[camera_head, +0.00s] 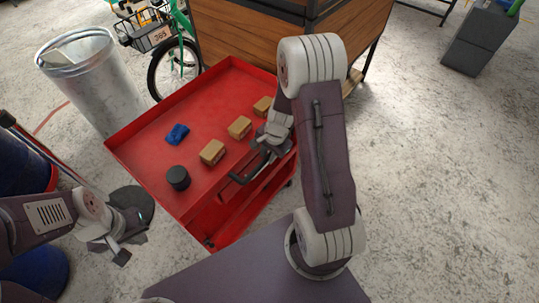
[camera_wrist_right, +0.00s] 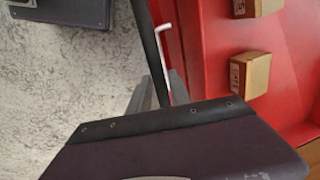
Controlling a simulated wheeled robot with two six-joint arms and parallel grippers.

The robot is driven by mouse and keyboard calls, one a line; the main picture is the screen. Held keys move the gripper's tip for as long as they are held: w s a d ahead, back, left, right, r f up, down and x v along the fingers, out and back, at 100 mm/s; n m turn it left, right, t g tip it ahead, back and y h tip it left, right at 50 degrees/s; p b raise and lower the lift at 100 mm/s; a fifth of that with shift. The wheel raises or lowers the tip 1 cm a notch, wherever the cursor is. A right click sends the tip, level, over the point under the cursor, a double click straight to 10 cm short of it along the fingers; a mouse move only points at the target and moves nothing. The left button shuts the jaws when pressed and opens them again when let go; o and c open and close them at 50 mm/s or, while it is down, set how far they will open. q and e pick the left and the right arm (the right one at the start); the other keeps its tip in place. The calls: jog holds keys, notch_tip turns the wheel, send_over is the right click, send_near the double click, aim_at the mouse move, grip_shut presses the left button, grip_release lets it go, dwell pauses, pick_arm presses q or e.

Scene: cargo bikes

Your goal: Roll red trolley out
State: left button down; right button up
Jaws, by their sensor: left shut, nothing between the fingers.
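The red trolley (camera_head: 143,162) stands in front of me in the head view, and its red side shows in the wrist view (camera_wrist_right: 215,70). A black handle (camera_head: 247,178) sticks out along its near right edge. It shows as a dark bar in the wrist view (camera_wrist_right: 150,50). My right gripper (camera_head: 266,150) is at this handle, with the bar running between its grey fingers in the wrist view (camera_wrist_right: 160,90). Whether they press on it is not clear. My left gripper (camera_head: 119,252) is shut and empty, low at the left, apart from the trolley.
On the trolley top lie a blue cloth (camera_head: 177,134), a black round tin (camera_head: 178,177) and three small cardboard boxes (camera_head: 239,127). A metal bin (camera_head: 92,80) stands left, a green bicycle (camera_head: 172,60) and a wooden box (camera_head: 237,38) behind.

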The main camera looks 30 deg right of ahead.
jog(key=shift+o, duration=0.9)
jog(key=shift+w+a, duration=0.1)
jog(key=shift+w, duration=0.05)
notch_tip(320, 180, up, 9)
jog(key=s+p, duration=0.1)
jog(key=p, duration=0.2)
jog(key=shift+s+d+p, duration=0.3)
jog(key=shift+s+d, duration=0.05)
jog(key=shift+f, duration=0.1)
